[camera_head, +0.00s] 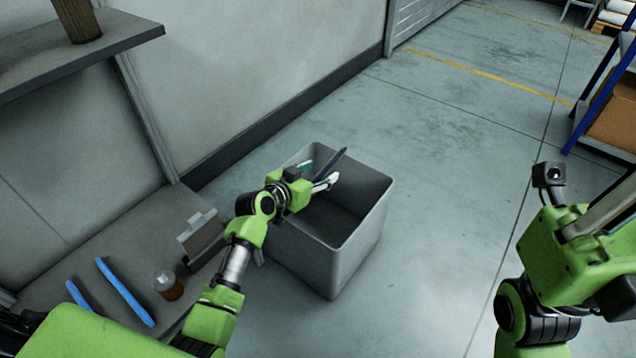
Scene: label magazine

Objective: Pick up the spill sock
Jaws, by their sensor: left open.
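Two long blue strips that look like spill socks, a longer one (125,292) and a shorter one (77,294), lie on the grey bench at lower left.
On the bench (60,270) stand a small jar with brown contents (169,286) and a grey box-like holder (201,238). A shelf (90,60) with a brown object (79,20) juts from the wall at upper left. The floor right of the bin is clear; a blue-framed rack (600,95) stands at upper right.

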